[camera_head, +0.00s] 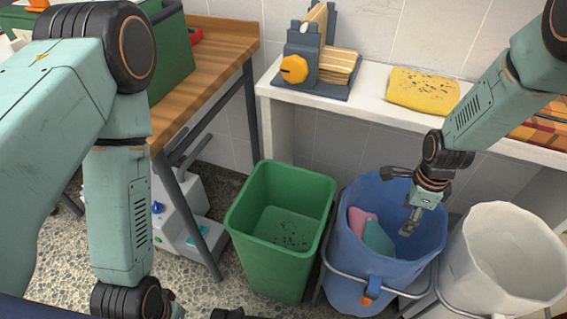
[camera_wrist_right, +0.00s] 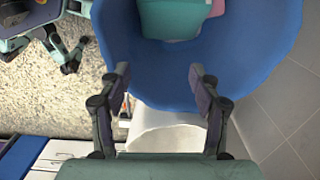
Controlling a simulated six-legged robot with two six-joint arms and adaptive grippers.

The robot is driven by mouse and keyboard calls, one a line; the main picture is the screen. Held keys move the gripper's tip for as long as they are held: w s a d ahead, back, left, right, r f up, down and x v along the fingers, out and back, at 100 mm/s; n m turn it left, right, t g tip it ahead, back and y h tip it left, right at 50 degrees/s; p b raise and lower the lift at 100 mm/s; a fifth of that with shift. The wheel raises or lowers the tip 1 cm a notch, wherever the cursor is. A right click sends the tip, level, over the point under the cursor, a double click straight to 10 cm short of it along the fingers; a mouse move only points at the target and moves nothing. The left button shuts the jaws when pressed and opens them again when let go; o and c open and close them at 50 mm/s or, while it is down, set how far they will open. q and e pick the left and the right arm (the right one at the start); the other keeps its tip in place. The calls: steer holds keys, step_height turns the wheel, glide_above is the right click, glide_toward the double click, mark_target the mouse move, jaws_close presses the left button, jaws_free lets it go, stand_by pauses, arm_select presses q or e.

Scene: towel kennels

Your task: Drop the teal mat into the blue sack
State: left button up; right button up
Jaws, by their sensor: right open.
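The teal mat (camera_head: 378,240) lies inside the blue sack (camera_head: 345,272), leaning beside a pink cloth (camera_head: 361,219). In the right wrist view the teal mat (camera_wrist_right: 172,18) shows at the top, inside the blue sack (camera_wrist_right: 255,60). My right gripper (camera_head: 408,229) reaches down into the sack's mouth, to the right of the mat and apart from it. In the right wrist view its fingers (camera_wrist_right: 159,76) are spread with nothing between them. Of my left gripper only a dark bit (camera_head: 229,314) shows at the bottom edge; its jaws are cut off.
A green bin (camera_head: 262,262) stands left of the sack and a white sack (camera_head: 505,265) right of it. A white shelf (camera_head: 375,115) behind holds a yellow cloth (camera_head: 423,91) and a grey-orange device (camera_head: 305,65). A wooden table (camera_head: 222,50) stands at left.

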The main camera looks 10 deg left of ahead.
step_height(320, 180, up, 12)
stand_by(0.6)
stand_by(0.4)
steer(key=s+f+n+t, duration=0.1)
steer(key=s+f+n, duration=0.1)
steer(key=n, duration=0.3)
steer(key=s+a+f+n+t, duration=0.1)
steer(key=s+f+n, duration=0.2)
steer(key=f+n, duration=0.2)
steer(key=s+f+n+t, duration=0.1)
steer(key=s+f+n, duration=0.2)
steer(key=n, duration=0.4)
steer(key=shift+s+a+f+t, duration=0.2)
steer(key=shift+a+f+t, duration=0.05)
steer(key=shift+a+t, duration=0.1)
steer(key=s+f+n+g, duration=0.1)
steer(key=s+f+g, duration=0.1)
steer(key=s, duration=0.8)
steer(key=s+f+n+g, duration=0.1)
steer(key=s+f, duration=0.3)
steer(key=s, duration=0.7)
steer(key=shift+n+g, duration=0.35)
steer(key=shift+n, duration=0.35)
steer(key=shift+f, duration=0.1)
steer(key=shift+c, duration=0.4)
